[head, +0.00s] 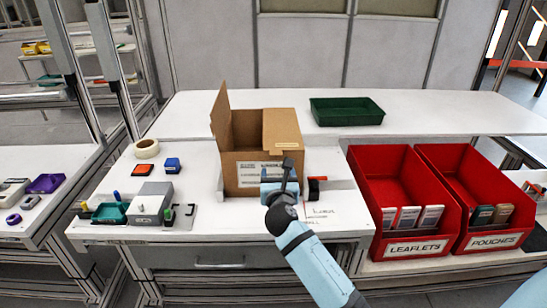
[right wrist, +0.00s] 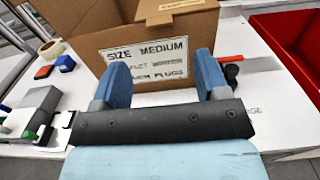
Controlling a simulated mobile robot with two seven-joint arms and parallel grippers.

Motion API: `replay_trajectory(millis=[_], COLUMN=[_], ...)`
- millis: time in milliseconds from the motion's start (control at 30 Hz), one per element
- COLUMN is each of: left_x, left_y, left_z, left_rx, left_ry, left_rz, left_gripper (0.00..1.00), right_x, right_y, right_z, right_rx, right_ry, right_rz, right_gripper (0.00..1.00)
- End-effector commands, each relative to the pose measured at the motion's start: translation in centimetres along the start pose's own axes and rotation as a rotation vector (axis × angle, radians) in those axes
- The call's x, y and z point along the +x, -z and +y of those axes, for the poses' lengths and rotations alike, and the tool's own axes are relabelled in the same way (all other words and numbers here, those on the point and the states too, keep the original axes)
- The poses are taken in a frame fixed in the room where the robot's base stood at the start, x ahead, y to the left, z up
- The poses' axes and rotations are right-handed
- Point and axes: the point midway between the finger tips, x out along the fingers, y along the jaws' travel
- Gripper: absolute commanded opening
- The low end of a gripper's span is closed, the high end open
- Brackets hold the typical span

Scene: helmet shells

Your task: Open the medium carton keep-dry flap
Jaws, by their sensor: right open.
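The brown medium carton (head: 240,172) stands on the white bench, with its printed front facing me. Its left flap (head: 220,112) stands up, and its right flap (head: 282,129) lies over the right part of the top. A small pale label shows on that right flap's front edge; its print is too small to read. In the right wrist view, the carton front (right wrist: 150,50) reads "SIZE MEDIUM". My right gripper (head: 278,178) is open in front of the carton's lower front. Its two blue fingers (right wrist: 163,72) are apart with nothing between them. My left gripper is not in view.
Red bins marked LEAFLETS (head: 378,185) and POUCHES (head: 465,180) stand at the right. A green tray (head: 346,112) lies behind. A tape roll (head: 147,148), a blue block (head: 172,165) and a grey box (head: 152,198) are left of the carton. A red-and-black tool (head: 315,187) is right.

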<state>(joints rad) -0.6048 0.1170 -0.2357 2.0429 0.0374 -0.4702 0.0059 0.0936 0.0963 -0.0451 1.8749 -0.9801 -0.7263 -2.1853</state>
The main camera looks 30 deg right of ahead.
Motion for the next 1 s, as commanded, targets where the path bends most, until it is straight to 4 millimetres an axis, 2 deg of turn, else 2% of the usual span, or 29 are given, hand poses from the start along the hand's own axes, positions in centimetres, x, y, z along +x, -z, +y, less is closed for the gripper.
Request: replay_trajectory(millis=[33,200,433,600,900,933,1000], left_x=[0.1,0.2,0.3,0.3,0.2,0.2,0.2], left_y=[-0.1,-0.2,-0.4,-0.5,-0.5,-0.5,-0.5], left_z=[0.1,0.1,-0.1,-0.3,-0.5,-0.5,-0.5], left_rx=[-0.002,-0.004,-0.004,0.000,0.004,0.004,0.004], left_ry=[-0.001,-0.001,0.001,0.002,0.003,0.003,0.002], left_rz=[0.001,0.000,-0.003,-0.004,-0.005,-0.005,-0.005], left_gripper=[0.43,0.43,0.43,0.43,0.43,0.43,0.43], right_x=[1.2,4.9,8.6,9.8,10.0,10.0,10.0], right_y=[-0.1,0.0,0.0,0.0,0.0,0.0,0.0], right_z=[0.0,0.0,0.0,0.1,0.0,0.0,0.0], right_rx=[0.001,0.002,0.003,0.003,0.003,0.003,0.002], right_ry=[0.002,0.001,0.000,-0.001,-0.001,-0.001,-0.001], right_rz=[-0.002,-0.001,0.001,0.001,0.001,0.001,0.001], right_gripper=[0.68,0.68,0.68,0.68,0.68,0.64,0.47])
